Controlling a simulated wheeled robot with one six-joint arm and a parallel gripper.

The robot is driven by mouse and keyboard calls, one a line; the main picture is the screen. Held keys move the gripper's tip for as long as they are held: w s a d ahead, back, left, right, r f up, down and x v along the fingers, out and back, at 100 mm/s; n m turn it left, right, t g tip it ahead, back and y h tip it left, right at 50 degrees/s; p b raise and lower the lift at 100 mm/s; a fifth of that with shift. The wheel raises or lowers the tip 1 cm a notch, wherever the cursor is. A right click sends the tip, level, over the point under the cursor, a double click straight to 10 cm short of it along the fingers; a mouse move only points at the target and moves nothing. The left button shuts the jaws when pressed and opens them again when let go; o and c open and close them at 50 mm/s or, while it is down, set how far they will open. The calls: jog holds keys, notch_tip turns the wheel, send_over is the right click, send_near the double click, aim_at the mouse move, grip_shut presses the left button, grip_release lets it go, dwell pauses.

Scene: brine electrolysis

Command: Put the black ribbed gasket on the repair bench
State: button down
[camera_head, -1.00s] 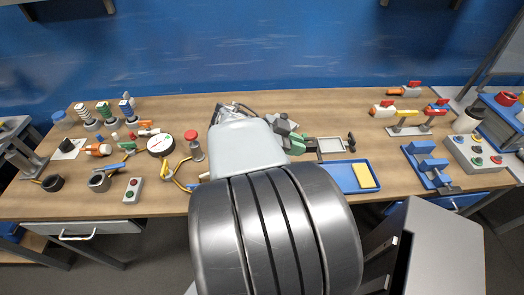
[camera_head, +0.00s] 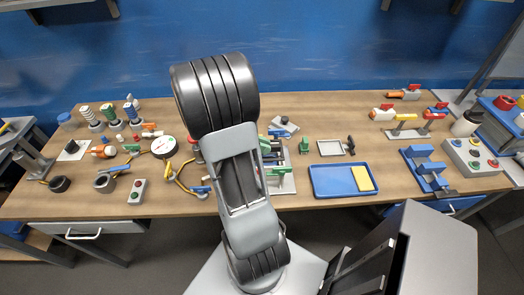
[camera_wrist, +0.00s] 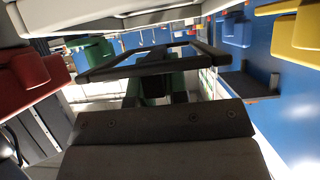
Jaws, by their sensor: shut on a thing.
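In the wrist view my gripper (camera_wrist: 155,95) is shut on a dark piece; its dark body fills the bottom. A thin black frame-like piece (camera_wrist: 140,68) stands just beyond it and looks like the black gasket; its ribs cannot be made out. Green parts (camera_wrist: 175,85) show behind it. In the head view my arm hides most of the gripper and what it holds. The long wooden bench (camera_head: 400,165) lies in front of me; no label shows whether it is the repair bench.
A blue tray (camera_head: 325,192) with a yellow pad (camera_head: 362,178) lies right of my arm. A grey frame (camera_head: 331,147) lies behind it. A blue fixture (camera_head: 425,165) and button box (camera_head: 472,157) stand at right. A grey cabinet (camera_head: 440,245) is at front right.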

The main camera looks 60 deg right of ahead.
jog(key=f, duration=0.3)
jog(key=shift+w, duration=0.25)
jog(key=shift+f, duration=0.15)
jog(key=shift+f+b, duration=0.3)
jog(key=shift+b, duration=0.1)
jog(key=c, duration=1.1)
grip_release()
jog(key=shift+r, duration=0.1)
jog(key=shift+r+p, duration=0.15)
jog(key=shift+p, duration=0.45)
